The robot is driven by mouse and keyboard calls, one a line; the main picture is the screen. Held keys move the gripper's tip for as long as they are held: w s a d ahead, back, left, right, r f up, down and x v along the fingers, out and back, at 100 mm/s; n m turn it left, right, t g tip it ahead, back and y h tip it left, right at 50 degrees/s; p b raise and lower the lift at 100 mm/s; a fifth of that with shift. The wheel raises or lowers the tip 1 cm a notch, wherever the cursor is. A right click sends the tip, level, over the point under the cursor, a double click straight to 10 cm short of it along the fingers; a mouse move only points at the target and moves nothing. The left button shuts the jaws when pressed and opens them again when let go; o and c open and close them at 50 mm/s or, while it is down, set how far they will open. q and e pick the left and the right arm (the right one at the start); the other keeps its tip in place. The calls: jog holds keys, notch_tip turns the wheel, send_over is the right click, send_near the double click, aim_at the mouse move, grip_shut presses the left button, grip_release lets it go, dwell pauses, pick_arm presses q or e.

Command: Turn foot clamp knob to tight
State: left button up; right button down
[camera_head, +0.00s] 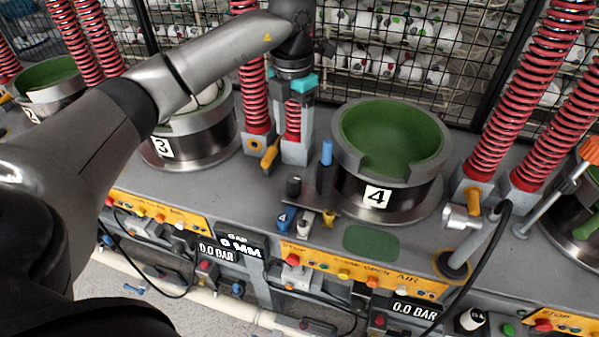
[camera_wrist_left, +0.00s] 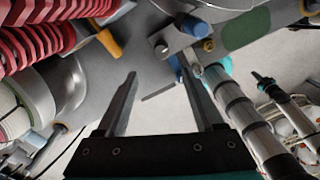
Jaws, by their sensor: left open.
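My left gripper (camera_head: 295,120) hangs down from the arm in front of a red spring post, behind and left of station 4. In the left wrist view its two dark fingers (camera_wrist_left: 157,70) are spread with nothing between them. My right gripper is not seen.
A blue upright handle (camera_head: 326,153) and an orange lever (camera_head: 270,152) stand near the black knob. Small blue, white and yellow (camera_head: 329,217) fittings sit in front. Red springs and the number 3 cup (camera_head: 190,135) flank the area. A green patch (camera_head: 371,241) lies on bare deck.

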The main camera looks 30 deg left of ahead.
pick_arm(q)
send_over(294, 178)
notch_tip(294, 178, down, 5)
jog(key=shift+f, duration=0.2)
notch_tip(294, 178, down, 9)
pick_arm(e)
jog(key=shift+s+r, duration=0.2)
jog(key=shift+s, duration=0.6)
pick_arm(q)
jog(key=shift+c, duration=0.2)
grip_shut()
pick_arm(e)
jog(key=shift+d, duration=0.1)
